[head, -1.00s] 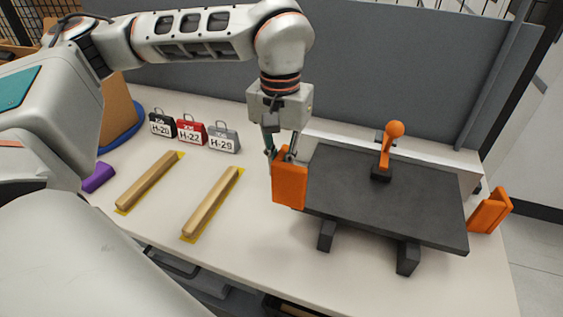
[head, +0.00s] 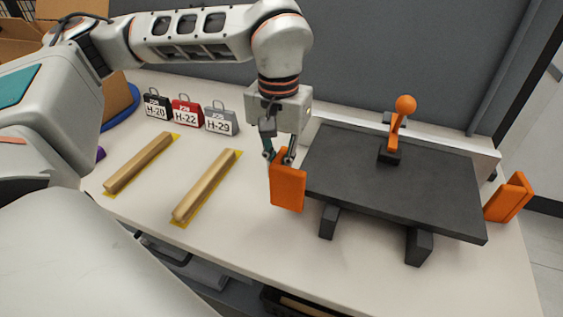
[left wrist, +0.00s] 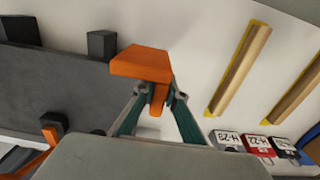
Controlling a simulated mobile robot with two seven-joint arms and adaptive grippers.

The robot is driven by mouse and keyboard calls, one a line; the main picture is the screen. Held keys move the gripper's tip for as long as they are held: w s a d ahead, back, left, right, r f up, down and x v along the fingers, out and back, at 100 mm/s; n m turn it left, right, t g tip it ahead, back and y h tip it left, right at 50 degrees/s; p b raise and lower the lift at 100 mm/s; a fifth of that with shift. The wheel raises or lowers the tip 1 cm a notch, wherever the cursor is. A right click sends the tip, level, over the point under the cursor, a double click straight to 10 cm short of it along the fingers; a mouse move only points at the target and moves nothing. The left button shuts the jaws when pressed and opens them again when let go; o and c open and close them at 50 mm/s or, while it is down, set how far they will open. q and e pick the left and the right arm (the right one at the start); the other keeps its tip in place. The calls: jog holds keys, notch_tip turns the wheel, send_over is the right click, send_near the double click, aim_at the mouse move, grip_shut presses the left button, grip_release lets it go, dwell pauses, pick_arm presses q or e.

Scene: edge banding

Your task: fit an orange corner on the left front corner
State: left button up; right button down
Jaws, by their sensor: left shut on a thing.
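My left gripper (head: 280,158) is shut on an orange corner (head: 288,188) and holds it upright at the left edge of a dark board (head: 400,185), near its left front corner. A second orange corner (head: 508,198) stands on the table to the right of the board. My right gripper is not in view.
The board rests on dark blocks (head: 419,246), with an orange-handled clamp (head: 404,106) at its back. Two wooden strips (head: 206,187) and labelled tags (head: 187,112) lie or stand left on the table. A grey panel (head: 350,60) rises behind. The front left tabletop is clear.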

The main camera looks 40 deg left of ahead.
pick_arm(q)
jog(key=shift+f, duration=0.55)
jog(key=shift+f+b, duration=0.9)
jog(key=shift+b, duration=0.05)
jog(key=shift+f+b, duration=0.5)
jog(key=shift+f, duration=0.25)
jog(key=shift+w+d+r, duration=0.15)
jog(key=shift+w+r, duration=0.05)
jog(key=shift+w, duration=0.1)
jog(key=shift+w+d, duration=0.3)
jog(key=shift+w, duration=0.15)
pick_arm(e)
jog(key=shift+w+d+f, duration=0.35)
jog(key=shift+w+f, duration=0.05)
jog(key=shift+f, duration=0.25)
